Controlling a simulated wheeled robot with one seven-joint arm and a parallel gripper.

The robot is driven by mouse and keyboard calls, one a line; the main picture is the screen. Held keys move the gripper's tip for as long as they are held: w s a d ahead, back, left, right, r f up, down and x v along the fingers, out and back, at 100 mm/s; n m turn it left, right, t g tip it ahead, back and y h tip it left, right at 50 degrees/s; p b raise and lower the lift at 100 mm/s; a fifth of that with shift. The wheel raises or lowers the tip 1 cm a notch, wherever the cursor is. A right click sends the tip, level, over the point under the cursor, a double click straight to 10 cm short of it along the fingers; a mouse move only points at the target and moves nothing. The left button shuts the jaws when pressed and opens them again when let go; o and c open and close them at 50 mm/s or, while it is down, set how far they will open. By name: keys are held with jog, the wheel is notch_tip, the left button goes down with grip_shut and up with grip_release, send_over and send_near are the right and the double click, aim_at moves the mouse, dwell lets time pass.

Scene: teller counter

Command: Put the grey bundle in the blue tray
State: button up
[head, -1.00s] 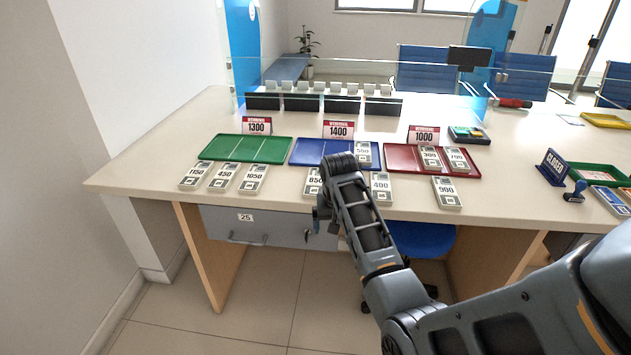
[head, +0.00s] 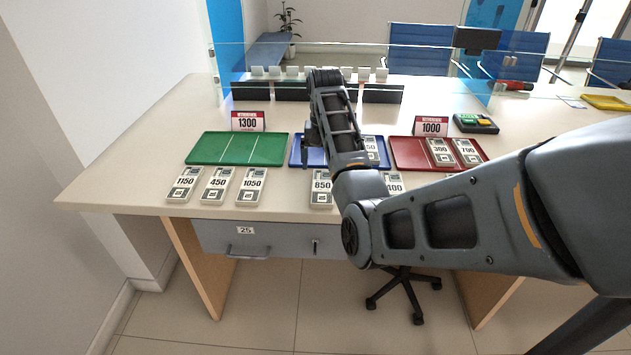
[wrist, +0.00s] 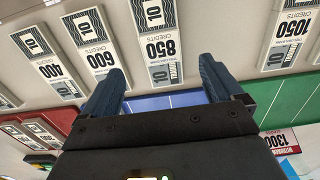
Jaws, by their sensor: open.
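Several grey-and-white numbered bundles lie in a row on the counter, among them the 850 bundle (head: 321,187) and the 400 bundle (head: 393,184); I cannot tell which is the grey bundle. The 600 bundle (wrist: 92,45) shows in the wrist view beside the 850 bundle (wrist: 158,45). The blue tray (head: 300,160) is partly hidden behind my arm, with one bundle (head: 370,148) at its right end. My gripper (wrist: 162,66) is open and empty, with the blue tray (wrist: 160,103) seen between its fingers. In the head view my arm reaches over the blue tray and mostly hides the gripper.
A green tray (head: 207,148) lies left of the blue one. A red tray (head: 405,155) with two bundles lies right. A 1300 sign (head: 248,121) and a 1000 sign (head: 430,126) stand behind them. Dark racks and a glass screen stand further back.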

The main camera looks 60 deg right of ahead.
aim_at(323, 185)
notch_tip(323, 185, down, 8)
jog(key=shift+w+r+p, duration=0.1)
jog(key=shift+r+p, duration=0.15)
jog(key=shift+p, duration=0.1)
jog(key=shift+d+r, duration=0.1)
jog(key=c, duration=1.3)
